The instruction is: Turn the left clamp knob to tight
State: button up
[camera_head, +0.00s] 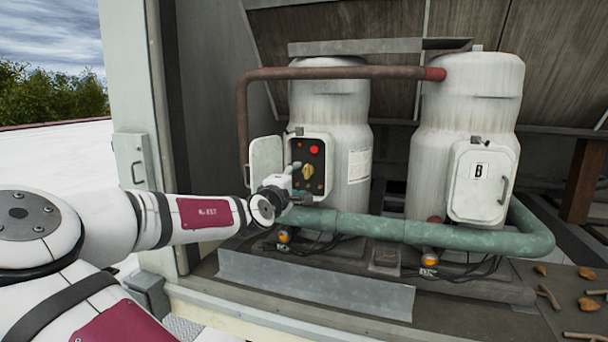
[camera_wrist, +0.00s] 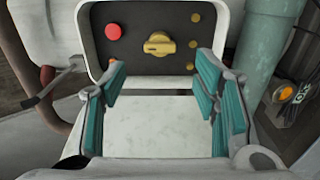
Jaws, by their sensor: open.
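My gripper (camera_head: 296,181) is open and empty in front of the left tank's open control box. In the wrist view its two teal-padded fingers (camera_wrist: 163,80) stand apart, with the yellow rotary knob (camera_wrist: 160,45) beyond the gap. That knob also shows in the head view (camera_head: 307,171), its handle roughly upright there. An orange knob-like part (camera_head: 284,237) sits low under the left tank, by the green pipe. It shows at the right edge of the wrist view (camera_wrist: 287,93), beside a dark label. The gripper touches neither. The label is too small to read.
A red button (camera_head: 314,149) is on the same panel. The box's open door (camera_head: 265,163) hangs left. The green pipe (camera_head: 390,228) runs below the gripper. The right tank (camera_head: 466,110) has a closed box marked B (camera_head: 480,182) and another orange part (camera_head: 428,253) below.

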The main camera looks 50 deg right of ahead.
aim_at(306, 173)
jog(key=x, duration=0.8)
jog(key=shift+d, duration=0.1)
jog(key=c, duration=1.2)
